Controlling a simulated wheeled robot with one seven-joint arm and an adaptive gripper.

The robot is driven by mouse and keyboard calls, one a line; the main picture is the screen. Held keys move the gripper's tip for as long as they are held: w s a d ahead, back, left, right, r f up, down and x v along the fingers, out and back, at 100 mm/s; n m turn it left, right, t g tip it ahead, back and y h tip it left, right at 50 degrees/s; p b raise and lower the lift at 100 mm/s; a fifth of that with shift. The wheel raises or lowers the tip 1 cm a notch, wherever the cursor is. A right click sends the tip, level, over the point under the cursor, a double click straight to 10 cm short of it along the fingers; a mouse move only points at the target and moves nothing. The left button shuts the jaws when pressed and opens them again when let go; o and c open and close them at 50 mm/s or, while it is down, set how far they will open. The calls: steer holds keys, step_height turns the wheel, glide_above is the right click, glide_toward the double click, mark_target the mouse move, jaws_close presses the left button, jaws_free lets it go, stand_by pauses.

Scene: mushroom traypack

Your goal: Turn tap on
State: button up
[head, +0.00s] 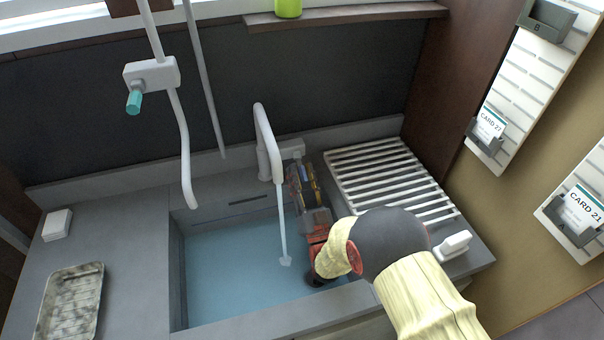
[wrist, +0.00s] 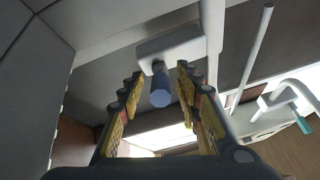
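The white tap (head: 266,145) stands behind the sink basin (head: 178,275), its spout bent over it. A thin pale stream (head: 282,230) runs from the spout to a small white patch in the basin, like running water. The tap's white valve block (head: 291,149) is behind my gripper (head: 302,186). In the wrist view, a blue-grey knob (wrist: 160,88) sticks out of the white block (wrist: 170,46). My gripper (wrist: 158,100) is open, with its fingers on either side of the knob. I see a gap on the left; contact on the right is unclear.
A second pipe valve with a teal handle (head: 134,102) hangs at the left. A slatted rack (head: 385,180) is right of the sink, with a white object (head: 453,245) near it. A speckled tray (head: 70,305) lies at the left. A green item (head: 288,8) stands on the shelf.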

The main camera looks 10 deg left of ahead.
mark_target(303, 169)
steer(key=shift+r, duration=0.1)
step_height(303, 169, up, 10)
steer(key=shift+f, duration=0.1)
stand_by(0.4)
stand_by(0.4)
steer(key=shift+w+r, duration=0.2)
steer(key=w+d+r+g+h+p, duration=0.1)
steer(key=w+d+r+g+h, duration=0.25)
steer(key=w+d+r, duration=0.2)
steer(key=s+d+r+g+h+p, duration=0.25)
steer(key=s+d+r, duration=0.2)
steer(key=d, duration=0.45)
steer(key=s+d+g+h, duration=0.1)
steer(key=s+d+g, duration=0.2)
steer(key=s, duration=0.7)
steer(key=s+d+f+m+g+h+p, duration=0.1)
steer(key=s+d+g+h, duration=0.1)
steer(key=s+d, duration=0.4)
steer(key=s+d+f+g+h, duration=0.1)
steer(key=s+d+g, duration=0.3)
steer(key=s, duration=1.2)
steer(key=shift+s+d+f+m+g+p, duration=0.3)
steer(key=shift+d+g, duration=0.1)
steer(key=shift+d, duration=0.4)
